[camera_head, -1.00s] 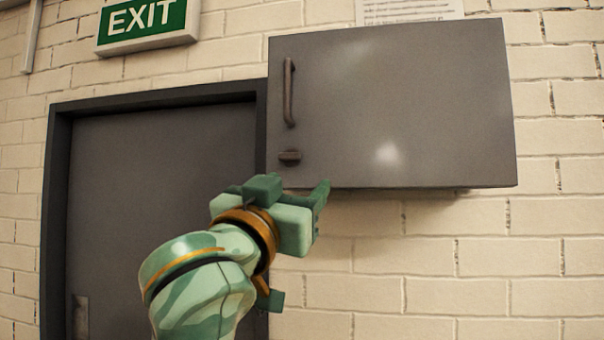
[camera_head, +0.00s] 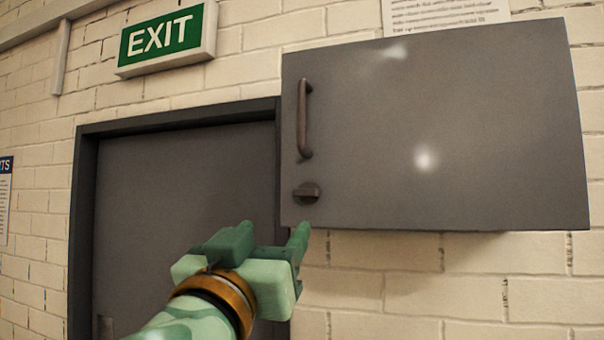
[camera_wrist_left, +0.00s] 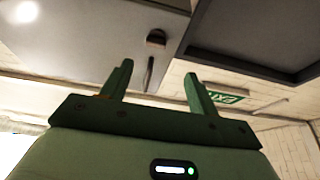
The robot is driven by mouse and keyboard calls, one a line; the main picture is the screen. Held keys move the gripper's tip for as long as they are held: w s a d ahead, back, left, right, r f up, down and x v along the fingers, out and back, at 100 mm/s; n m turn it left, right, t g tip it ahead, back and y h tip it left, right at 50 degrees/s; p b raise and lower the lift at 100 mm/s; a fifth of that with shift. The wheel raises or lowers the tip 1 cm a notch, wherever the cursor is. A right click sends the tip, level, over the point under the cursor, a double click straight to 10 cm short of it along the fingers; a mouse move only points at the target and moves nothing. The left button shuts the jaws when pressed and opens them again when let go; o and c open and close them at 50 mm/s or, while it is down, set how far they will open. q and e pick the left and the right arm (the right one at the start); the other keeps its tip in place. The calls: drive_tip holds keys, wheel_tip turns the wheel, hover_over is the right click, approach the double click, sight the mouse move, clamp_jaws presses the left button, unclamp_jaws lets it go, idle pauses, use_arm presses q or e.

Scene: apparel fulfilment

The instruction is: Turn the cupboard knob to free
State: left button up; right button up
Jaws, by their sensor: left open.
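The grey wall cupboard (camera_head: 480,130) hangs at the upper right in the head view, its door shut. Its dark knob (camera_head: 306,192) sits near the lower left corner, below the bar handle (camera_head: 304,118), with its grip bar lying about level. My left gripper (camera_head: 272,238) is open and empty, below and left of the knob and apart from it. In the left wrist view the two fingers (camera_wrist_left: 158,85) stand apart, with the knob (camera_wrist_left: 156,38) and the handle (camera_wrist_left: 148,75) beyond the gap between them. My right gripper is not in view.
A grey door (camera_head: 180,200) in a dark frame stands left of the cupboard. A green EXIT sign (camera_head: 165,38) hangs above it. A paper notice (camera_head: 440,12) is on the wall above the cupboard. The brick wall below the cupboard is bare.

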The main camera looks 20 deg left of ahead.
sight(304, 195)
use_arm(q)
drive_tip(key=shift+m+h, duration=0.3)
drive_tip(key=shift+h, duration=0.1)
drive_tip(key=p+x, duration=1)
drive_tip(key=x, duration=0.1)
drive_tip(key=shift+w+d+r+p, duration=0.2)
drive_tip(key=shift+w+r+p, duration=0.05)
drive_tip(key=shift+p, duration=0.05)
drive_tip(key=c, duration=1)
